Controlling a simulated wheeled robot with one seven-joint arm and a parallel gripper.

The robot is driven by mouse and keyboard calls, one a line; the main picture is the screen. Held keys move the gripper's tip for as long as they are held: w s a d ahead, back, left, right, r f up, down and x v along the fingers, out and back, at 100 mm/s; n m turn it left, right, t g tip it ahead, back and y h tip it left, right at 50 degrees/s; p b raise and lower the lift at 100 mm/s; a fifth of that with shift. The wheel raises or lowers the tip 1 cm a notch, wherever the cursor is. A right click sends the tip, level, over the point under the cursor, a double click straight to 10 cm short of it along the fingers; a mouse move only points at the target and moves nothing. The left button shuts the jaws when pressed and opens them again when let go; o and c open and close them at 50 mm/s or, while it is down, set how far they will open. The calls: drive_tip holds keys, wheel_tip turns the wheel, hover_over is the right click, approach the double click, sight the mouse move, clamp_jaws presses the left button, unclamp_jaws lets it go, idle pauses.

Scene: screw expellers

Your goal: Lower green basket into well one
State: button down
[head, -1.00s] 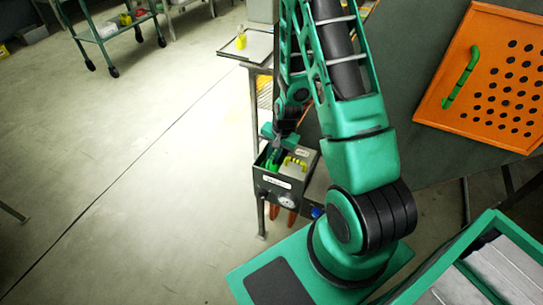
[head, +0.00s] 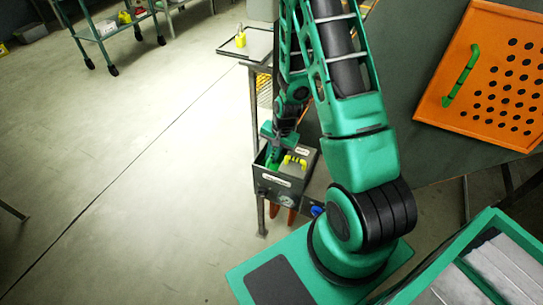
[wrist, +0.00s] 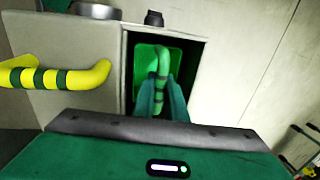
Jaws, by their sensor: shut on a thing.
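The green basket (wrist: 150,62) shows in the wrist view inside the open rectangular well (wrist: 198,75). Its upright green handle (wrist: 162,62) has dark bands. My gripper (wrist: 161,92) is shut on this handle, with a teal finger on each side. In the head view my gripper (head: 277,147) is over the left part of a dark metal box, and a bit of the green basket (head: 271,166) shows below it. The basket's underside and the well floor are hidden. How deep the basket sits cannot be told.
A pale lid with a yellow, green-banded handle (wrist: 60,78) is left of the well in the wrist view. The box (head: 283,190) has a gauge and labels on its front. An orange perforated panel (head: 490,80) lies at the right. Open floor is at the left.

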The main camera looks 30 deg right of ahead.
drive_tip(key=shift+f, duration=0.7)
idle(0.3)
drive_tip(key=c, duration=1.3)
unclamp_jaws()
drive_tip(key=shift+r, duration=5)
